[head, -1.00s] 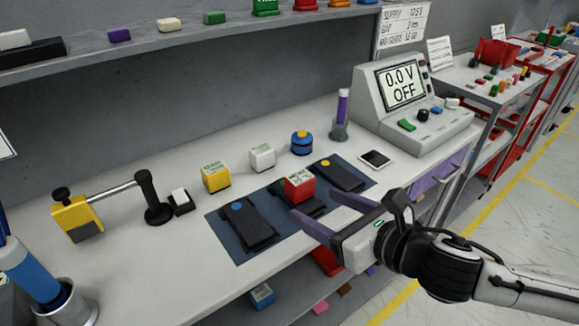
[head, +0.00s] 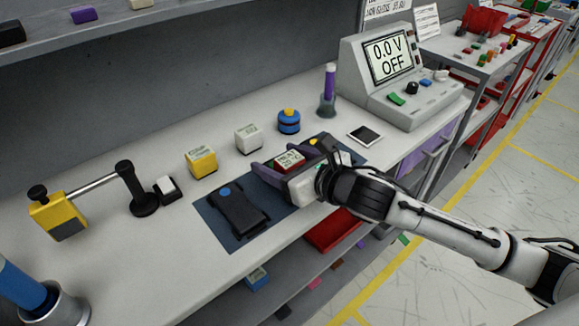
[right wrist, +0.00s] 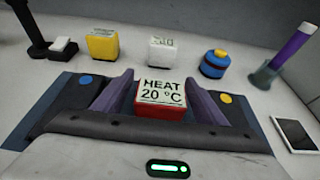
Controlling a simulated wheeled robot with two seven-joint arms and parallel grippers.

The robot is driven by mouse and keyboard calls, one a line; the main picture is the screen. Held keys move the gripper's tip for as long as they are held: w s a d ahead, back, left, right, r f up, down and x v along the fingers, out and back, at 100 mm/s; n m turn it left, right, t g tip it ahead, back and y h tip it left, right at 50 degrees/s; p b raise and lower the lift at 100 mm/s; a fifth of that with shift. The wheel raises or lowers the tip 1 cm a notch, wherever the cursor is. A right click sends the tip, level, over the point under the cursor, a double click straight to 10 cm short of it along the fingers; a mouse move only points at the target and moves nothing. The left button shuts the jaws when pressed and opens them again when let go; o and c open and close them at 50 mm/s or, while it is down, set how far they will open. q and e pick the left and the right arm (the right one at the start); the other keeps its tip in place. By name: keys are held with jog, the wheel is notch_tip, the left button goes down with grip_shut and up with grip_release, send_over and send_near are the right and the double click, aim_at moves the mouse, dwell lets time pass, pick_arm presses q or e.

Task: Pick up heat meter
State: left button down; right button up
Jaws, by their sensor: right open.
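The heat meter (head: 289,160) is a small red block with a white top reading HEAT 20 °C. In the right wrist view the heat meter (right wrist: 160,97) sits between the two purple fingers of my right gripper (right wrist: 152,95), with a gap at each side. In the head view my right gripper (head: 284,164) is open around it, reaching in from the right and hiding part of it. My left gripper is in neither current view.
A blue mat (head: 227,240) holds a black module with a blue dot (head: 238,206). A yellow block (head: 201,163), a white block (head: 248,138) and a blue-yellow knob (head: 289,121) stand behind. A grey power unit (head: 380,80) reading 0.0 V OFF stands at back right.

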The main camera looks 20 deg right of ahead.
jog(key=shift+w+a, duration=0.1)
jog(key=shift+w, duration=0.05)
jog(key=c, duration=1.3)
